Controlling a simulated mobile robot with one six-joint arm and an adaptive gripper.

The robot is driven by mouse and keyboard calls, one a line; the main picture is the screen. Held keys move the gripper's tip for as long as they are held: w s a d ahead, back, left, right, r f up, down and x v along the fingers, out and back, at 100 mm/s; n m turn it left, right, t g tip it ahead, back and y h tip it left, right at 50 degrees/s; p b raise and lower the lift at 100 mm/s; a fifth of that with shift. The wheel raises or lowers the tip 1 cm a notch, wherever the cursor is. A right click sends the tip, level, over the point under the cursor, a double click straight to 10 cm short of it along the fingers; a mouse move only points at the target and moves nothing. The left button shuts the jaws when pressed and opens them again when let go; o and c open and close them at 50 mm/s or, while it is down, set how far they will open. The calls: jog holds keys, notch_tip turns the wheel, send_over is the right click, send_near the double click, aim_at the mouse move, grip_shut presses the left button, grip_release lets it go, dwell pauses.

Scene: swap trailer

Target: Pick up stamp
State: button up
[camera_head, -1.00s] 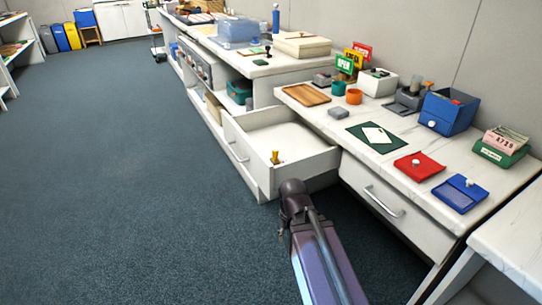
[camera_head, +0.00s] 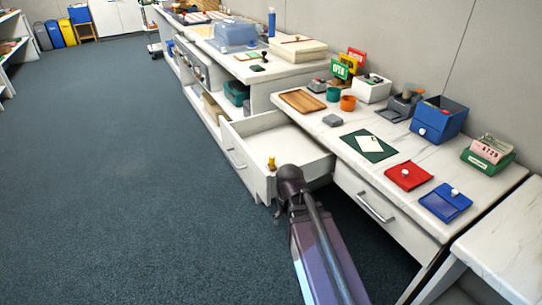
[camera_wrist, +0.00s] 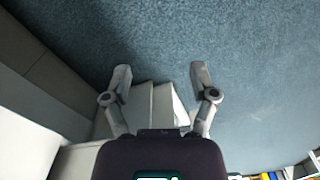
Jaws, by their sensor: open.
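A small yellow-gold upright thing with a knob-like top, perhaps the stamp (camera_head: 271,163), stands in the front corner of an open white drawer (camera_head: 235,160). A dark-handled thing (camera_head: 258,67), which could also be a stamp, lies on the farther counter near a green pad. My arm reaches toward the drawer from below in the head view, and its end hides part of the drawer's near side. In the wrist view my gripper (camera_wrist: 161,72) is open and empty, its two fingers apart over blue carpet and white panel edges. No stamp shows there.
The near counter holds a wooden tray (camera_head: 303,101), a dark green mat (camera_head: 368,145), a red pouch (camera_head: 408,176), a blue pouch (camera_head: 446,202) and a blue box (camera_head: 439,119). A closed drawer (camera_head: 380,205) is below. Carpet at left is clear.

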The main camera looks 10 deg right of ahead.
jog(key=w+r+p, duration=0.3)
jog(key=r+p, duration=0.3)
jog(key=r, duration=0.1)
jog(key=w+r+p, duration=0.3)
jog(key=r+p, duration=0.3)
notch_tip(320, 180, up, 5)
jog(key=m+p, duration=0.4)
jog(key=m, duration=0.2)
send_over(272, 156)
jog(key=shift+d+f, duration=0.1)
jog(key=shift+f, duration=0.1)
jog(key=shift+f, duration=0.1)
notch_tip(272, 156, down, 8)
jog(key=b, duration=0.8)
jog(key=shift+f, duration=0.2)
jog(key=shift+f+b, duration=0.15)
jog(key=shift+b, duration=0.25)
notch_tip(272, 156, down, 5)
jog(key=b, duration=0.5)
